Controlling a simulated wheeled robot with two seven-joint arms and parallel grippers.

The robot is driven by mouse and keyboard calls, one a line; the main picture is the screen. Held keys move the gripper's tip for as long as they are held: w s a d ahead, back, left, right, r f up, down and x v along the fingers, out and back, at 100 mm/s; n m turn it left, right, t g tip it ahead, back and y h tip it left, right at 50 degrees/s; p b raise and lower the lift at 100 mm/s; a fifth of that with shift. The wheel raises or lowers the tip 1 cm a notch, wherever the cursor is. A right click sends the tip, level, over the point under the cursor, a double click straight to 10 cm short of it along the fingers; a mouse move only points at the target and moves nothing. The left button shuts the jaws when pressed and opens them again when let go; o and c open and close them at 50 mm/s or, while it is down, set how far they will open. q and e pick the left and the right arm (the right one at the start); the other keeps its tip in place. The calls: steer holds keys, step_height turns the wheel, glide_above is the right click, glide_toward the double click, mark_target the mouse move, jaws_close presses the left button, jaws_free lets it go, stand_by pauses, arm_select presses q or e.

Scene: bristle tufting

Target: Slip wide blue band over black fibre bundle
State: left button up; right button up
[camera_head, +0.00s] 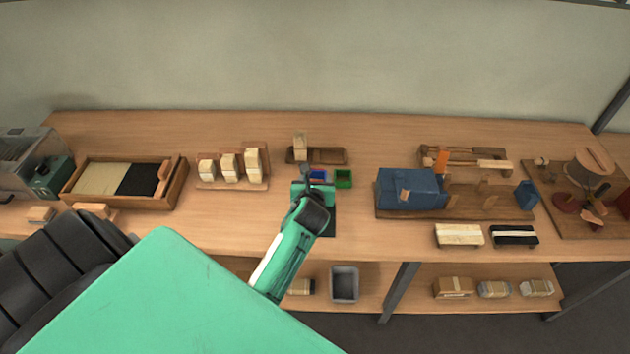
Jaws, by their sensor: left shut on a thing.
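My left gripper (306,182) is shut on the wide blue band, at the middle of the bench. The band itself is mostly hidden by the gripper. A small blue open square piece (318,173) shows just behind the gripper, beside a similar green one (343,178). Black fibre (139,180) lies next to pale fibre (98,177) in a wooden tray (176,185) at the left. Whether a separate black bundle stands under the gripper cannot be told. My right gripper is not in view.
A wooden rack with several pale bundles (229,167) stands left of the gripper. A low dark wooden stand (330,157) is behind it. A blue machine (410,190) and two brush blocks, pale (459,235) and black (514,236), are at right. A grey bin (344,284) sits below.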

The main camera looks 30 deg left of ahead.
arm_select(q)
steer(key=shift+a+f, duration=0.1)
steer(key=shift+f, duration=0.4)
steer(key=shift+r, duration=0.1)
stand_by(0.4)
steer(key=shift+p, duration=0.3)
stand_by(0.4)
